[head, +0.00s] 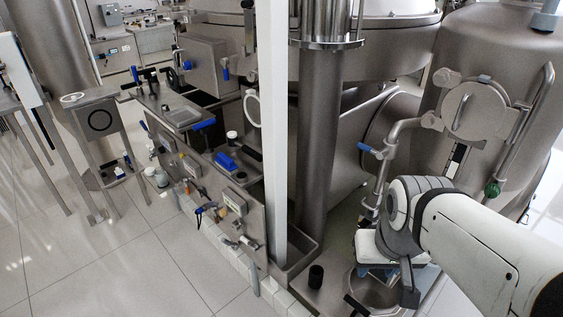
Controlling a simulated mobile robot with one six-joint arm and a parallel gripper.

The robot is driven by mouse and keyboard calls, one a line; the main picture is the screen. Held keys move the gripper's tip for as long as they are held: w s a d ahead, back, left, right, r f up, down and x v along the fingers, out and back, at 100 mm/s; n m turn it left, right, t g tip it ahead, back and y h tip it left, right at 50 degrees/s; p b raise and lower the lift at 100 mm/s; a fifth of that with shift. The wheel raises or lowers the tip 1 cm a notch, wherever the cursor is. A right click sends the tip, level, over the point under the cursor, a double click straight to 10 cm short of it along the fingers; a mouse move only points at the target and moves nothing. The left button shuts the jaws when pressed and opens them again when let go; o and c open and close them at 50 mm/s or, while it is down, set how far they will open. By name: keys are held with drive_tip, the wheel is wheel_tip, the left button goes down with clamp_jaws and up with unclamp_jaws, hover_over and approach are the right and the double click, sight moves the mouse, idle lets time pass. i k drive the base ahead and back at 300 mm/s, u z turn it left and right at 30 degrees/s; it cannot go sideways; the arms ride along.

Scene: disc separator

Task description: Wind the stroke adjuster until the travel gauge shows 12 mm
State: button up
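My arm comes in from the right. Its wrist bends down, and my gripper (390,268) is low over a round opening in the steel deck, mostly hidden behind the wrist. Whether its fingers are open or shut cannot be made out. I cannot tell for sure which part is the stroke adjuster. A black knob (316,276) stands on the deck left of my gripper, and a black T-shaped handle (355,305) is below it at the picture's bottom edge. A small black-and-white strip (456,160) above my wrist may be the travel gauge; no reading is legible.
A tall steel column (318,140) and a white post (273,120) stand left of my arm. A steel pipe with a blue handle (367,148) rises close to my wrist. A panel of valves and handles (205,165) is farther left. The tiled floor (130,255) is clear at lower left.

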sight(237, 225)
drive_tip(key=z, duration=1.6)
drive_tip(key=k, duration=1.65)
drive_tip(key=u, duration=1.6)
drive_tip(key=i, duration=1)
drive_tip(key=u, duration=0.35)
drive_tip(key=k, duration=0.3)
drive_tip(key=z, duration=0.1)
